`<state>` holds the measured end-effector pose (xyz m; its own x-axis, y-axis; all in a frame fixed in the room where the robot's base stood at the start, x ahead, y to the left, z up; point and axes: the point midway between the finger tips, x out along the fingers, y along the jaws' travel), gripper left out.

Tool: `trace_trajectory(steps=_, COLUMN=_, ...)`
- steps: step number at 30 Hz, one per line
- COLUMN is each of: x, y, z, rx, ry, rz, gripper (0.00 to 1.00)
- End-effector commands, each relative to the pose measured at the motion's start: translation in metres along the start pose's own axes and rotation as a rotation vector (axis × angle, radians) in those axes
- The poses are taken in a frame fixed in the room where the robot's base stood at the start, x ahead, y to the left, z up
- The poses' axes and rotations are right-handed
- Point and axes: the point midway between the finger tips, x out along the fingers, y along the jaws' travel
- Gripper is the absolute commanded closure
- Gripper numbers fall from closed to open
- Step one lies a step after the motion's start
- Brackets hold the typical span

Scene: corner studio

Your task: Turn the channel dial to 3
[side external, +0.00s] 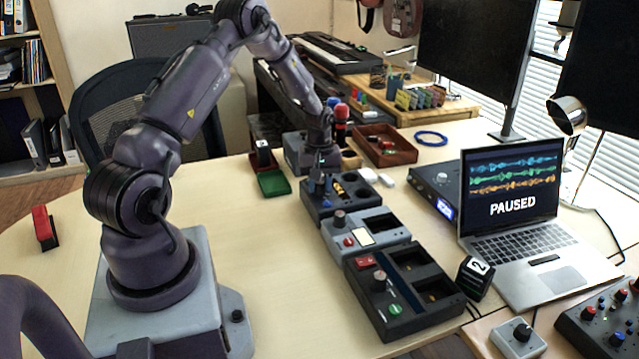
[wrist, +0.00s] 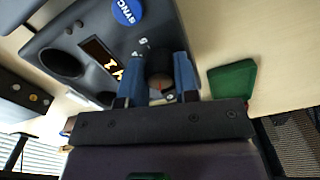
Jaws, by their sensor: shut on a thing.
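A dark grey box (wrist: 72,32) fills the upper left of the wrist view. It has a blue SYNC button, a round dark recess and a slot with orange and white markings. A black dial knob (wrist: 160,64) stands on it, with small white marks around it and a small reddish mark on the knob. My gripper (wrist: 160,78) has its blue fingers on both sides of the knob, shut on it. I cannot read which number the dial points to. In the side external view, my gripper (side external: 322,184) hides the knob on the dark box (side external: 314,208).
A light grey box (side external: 382,226) and another dark box (side external: 388,325) stand in front. A green tray (side external: 273,183) lies close by on the left. A laptop (side external: 530,245) showing PAUSED and a block marked 2 (side external: 474,278) are to the right. The left tabletop is mostly clear.

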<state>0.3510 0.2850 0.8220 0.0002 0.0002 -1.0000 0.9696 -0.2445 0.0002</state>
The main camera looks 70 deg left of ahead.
Motion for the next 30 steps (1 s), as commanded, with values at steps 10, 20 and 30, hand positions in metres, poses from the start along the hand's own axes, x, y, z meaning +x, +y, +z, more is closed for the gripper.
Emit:
trace_trajectory(steps=10, x=-0.0007, y=0.0004, z=0.0004, rx=0.327, ry=0.0, rz=0.0, gripper=0.95)
trace_trajectory(steps=20, x=-0.0008, y=0.0001, z=0.0003, rx=0.641, ry=-0.001, rz=0.0, gripper=0.95)
trace_trajectory(steps=30, x=-0.0009, y=0.0001, z=0.0003, rx=0.93, ry=-0.001, rz=0.0, gripper=0.95)
